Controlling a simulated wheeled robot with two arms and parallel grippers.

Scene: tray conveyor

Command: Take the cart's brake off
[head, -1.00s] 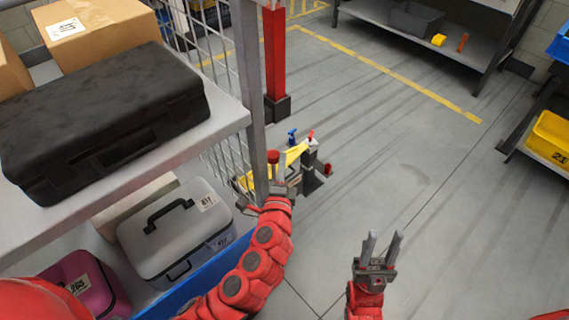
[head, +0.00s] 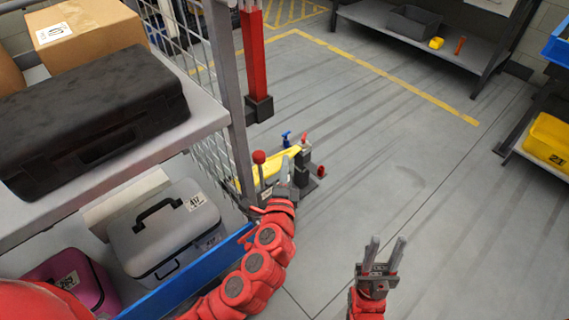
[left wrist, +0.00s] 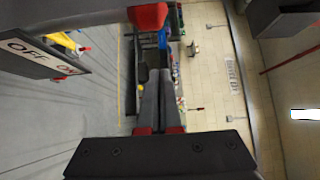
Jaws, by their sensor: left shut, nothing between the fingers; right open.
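The cart (head: 215,110) stands at the left of the head view, with a corner post and wire mesh. Its brake lever (head: 259,157) has a red ball knob and stands roughly upright beside the post. In the left wrist view the red knob (left wrist: 148,16) is at the top, just beyond the fingertips, and a plate (left wrist: 38,52) reads OFF and ON. My left gripper (head: 290,158) is shut and empty, just right of the lever; contact is hard to tell. It also shows in the left wrist view (left wrist: 158,80). My right gripper (head: 385,252) is open and empty over bare floor.
The cart carries a black case (head: 90,115), cardboard boxes (head: 85,30), a grey case (head: 165,230) and a pink case (head: 70,280). A yellow item (head: 280,165) with bottles stands behind the lever. A red post (head: 254,60) rises beyond.

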